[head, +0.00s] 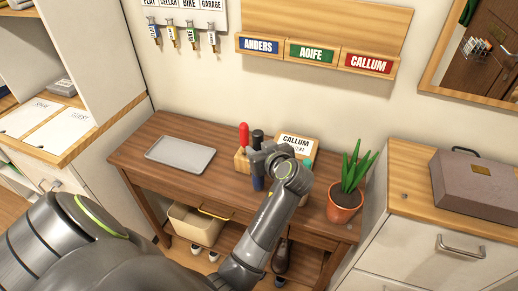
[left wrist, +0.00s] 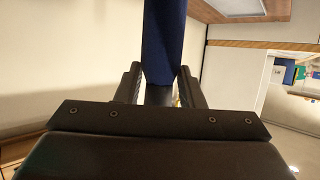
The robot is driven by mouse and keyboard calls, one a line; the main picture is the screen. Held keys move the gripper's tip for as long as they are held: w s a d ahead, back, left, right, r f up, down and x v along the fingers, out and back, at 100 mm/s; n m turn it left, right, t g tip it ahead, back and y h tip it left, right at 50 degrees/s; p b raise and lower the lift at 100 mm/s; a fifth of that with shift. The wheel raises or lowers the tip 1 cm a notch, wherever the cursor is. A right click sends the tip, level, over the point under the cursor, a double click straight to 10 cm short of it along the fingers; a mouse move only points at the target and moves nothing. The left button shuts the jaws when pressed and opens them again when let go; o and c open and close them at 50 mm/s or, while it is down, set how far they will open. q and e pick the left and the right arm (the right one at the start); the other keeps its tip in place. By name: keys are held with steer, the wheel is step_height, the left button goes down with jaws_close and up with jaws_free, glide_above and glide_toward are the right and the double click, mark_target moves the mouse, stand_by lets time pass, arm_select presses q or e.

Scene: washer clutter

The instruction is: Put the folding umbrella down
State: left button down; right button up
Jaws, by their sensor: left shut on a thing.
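The folding umbrella (left wrist: 163,45) is dark blue and stands out between the fingers in the left wrist view. My left gripper (left wrist: 162,90) is shut on it. In the head view my left gripper (head: 264,160) is over the back middle of the wooden table (head: 150,140). A dark blue piece of the umbrella (head: 258,184) shows below the gripper, roughly upright. The wrist hides much of it, and I cannot tell whether its lower end touches the table. My right gripper is not in view.
A wooden holder (head: 241,160) with a red-handled item stands just left of the gripper. A CALLUM sign (head: 298,144) and a potted plant (head: 345,197) are to the right. A grey tray (head: 180,154) lies at the left. A beige basket (head: 195,226) is below.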

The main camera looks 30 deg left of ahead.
arm_select(q)
steer(key=shift+f, duration=0.25)
steer(key=c, duration=1.4)
jaws_free()
steer(key=shift+f, duration=0.15)
steer(key=o, duration=0.5)
steer(key=shift+c, duration=0.2)
steer(key=shift+r, duration=0.25)
